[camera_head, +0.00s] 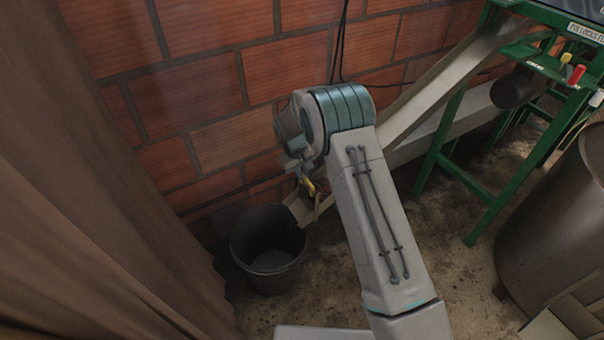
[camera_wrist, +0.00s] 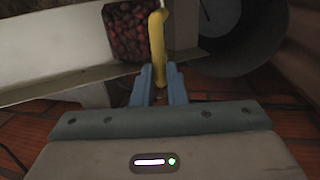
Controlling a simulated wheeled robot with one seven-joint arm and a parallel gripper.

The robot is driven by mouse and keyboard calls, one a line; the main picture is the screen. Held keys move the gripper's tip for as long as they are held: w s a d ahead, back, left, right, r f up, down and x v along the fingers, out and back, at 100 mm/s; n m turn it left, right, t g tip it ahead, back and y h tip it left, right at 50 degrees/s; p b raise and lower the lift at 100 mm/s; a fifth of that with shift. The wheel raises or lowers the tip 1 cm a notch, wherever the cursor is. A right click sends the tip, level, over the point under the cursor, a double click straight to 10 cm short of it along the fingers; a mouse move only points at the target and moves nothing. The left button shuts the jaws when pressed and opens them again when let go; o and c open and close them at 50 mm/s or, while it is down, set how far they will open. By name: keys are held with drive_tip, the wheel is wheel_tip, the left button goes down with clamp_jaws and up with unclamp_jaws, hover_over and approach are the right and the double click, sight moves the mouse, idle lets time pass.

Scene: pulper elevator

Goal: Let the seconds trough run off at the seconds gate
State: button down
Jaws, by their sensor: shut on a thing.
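The seconds trough (camera_head: 425,95) slopes down along the brick wall from the green machine, and my arm hides part of it. The wrist view shows its pale channel (camera_wrist: 50,35) with dark red cherries (camera_wrist: 130,28) packed at the lower end. The seconds gate has a yellow handle (camera_wrist: 157,45), also a small yellow patch in the head view (camera_head: 310,186). My gripper (camera_wrist: 160,85) is shut on this handle. A brown lip (camera_wrist: 184,25) lies just beyond the cherries, towards the bucket. The gate plate itself cannot be made out clearly.
A dark bucket (camera_head: 268,265) stands on the floor under the trough's end; no cherries show in it. A brown curtain (camera_head: 90,190) hangs at the left. The green machine frame (camera_head: 470,185) and a large drum (camera_head: 555,220) stand at the right.

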wheel_tip(320, 180, up, 5)
drive_tip(key=shift+r+p, duration=0.15)
drive_tip(key=shift+p, duration=0.45)
drive_tip(key=c, duration=1.5)
unclamp_jaws()
drive_tip(key=shift+o, duration=0.2)
wheel_tip(320, 180, up, 14)
drive_tip(key=s+a, duration=0.1)
drive_tip(key=a, duration=0.1)
drive_tip(key=shift+s+a+f, duration=0.15)
drive_tip(key=shift+s+f, duration=0.1)
drive_tip(key=shift+s, duration=0.05)
